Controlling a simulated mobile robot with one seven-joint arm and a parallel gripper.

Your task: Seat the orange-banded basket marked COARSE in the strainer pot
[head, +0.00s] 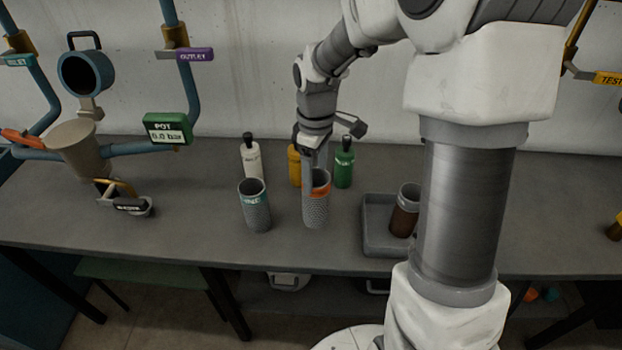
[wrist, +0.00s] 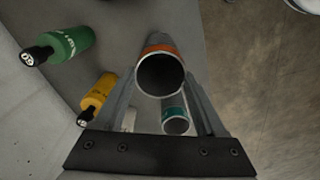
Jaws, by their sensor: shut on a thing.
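The orange-banded basket (head: 316,212) is a grey mesh cylinder, upright at the bench middle. My gripper (head: 315,172) reaches down to its rim and is shut on it. In the wrist view the basket's open mouth and orange band (wrist: 161,72) lie between the fingers of my gripper (wrist: 162,85). I cannot read its marking, nor tell whether its base touches the bench. The strainer pot (head: 78,148) is a tan tapered vessel at the left, joined to blue pipes. Its round lid (head: 85,73) stands raised above it.
A teal-banded basket (head: 256,212) stands just left of the held one. White (head: 251,162), yellow (head: 294,165) and green (head: 344,165) bottles stand behind. A clamp-like fitting (head: 125,200) sits before the pot.

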